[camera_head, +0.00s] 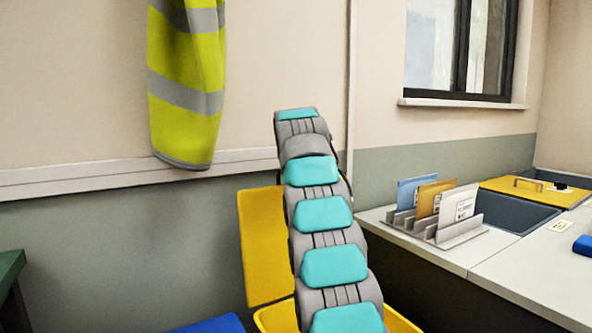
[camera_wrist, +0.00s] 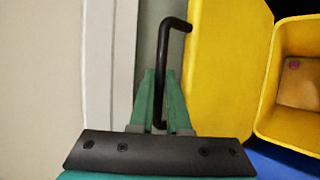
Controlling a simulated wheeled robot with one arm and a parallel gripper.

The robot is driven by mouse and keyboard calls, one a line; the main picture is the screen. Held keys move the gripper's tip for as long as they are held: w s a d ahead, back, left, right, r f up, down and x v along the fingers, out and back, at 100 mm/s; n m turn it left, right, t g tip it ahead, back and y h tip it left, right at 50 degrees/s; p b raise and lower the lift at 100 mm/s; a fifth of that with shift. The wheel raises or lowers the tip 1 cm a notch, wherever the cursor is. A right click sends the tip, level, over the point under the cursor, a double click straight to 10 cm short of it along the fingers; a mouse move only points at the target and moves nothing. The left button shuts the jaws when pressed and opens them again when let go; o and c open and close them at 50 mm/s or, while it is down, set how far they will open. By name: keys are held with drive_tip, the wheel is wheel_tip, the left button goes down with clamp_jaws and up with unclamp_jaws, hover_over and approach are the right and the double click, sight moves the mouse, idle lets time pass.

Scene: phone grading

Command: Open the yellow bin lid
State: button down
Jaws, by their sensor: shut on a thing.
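The yellow bin (camera_head: 277,318) stands low in front of me, partly hidden by my arm in the head view. In the wrist view I look into its open mouth (camera_wrist: 262,108), with a small pinkish mark inside. The yellow lid (camera_head: 262,245) is raised steeply, away from the opening; it also shows in the wrist view (camera_wrist: 222,75). My gripper (camera_wrist: 160,80) has its green fingers closed around the black bent handle (camera_wrist: 175,22) at the lid's side. In the head view my arm hides the gripper.
A blue surface (camera_head: 212,325) lies left of the bin, and a green edge (camera_head: 10,270) at far left. A hi-vis vest (camera_head: 188,85) hangs on the wall. The right counter (camera_head: 440,248) bears a document rack (camera_head: 455,235) and a yellow-lidded dark box (camera_head: 525,190).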

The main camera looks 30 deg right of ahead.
drive_tip(key=shift+w, duration=0.1)
idle(0.3)
drive_tip(key=c, duration=0.9)
unclamp_jaws()
drive_tip(key=v, duration=0.8)
drive_tip(key=shift+b, duration=0.4)
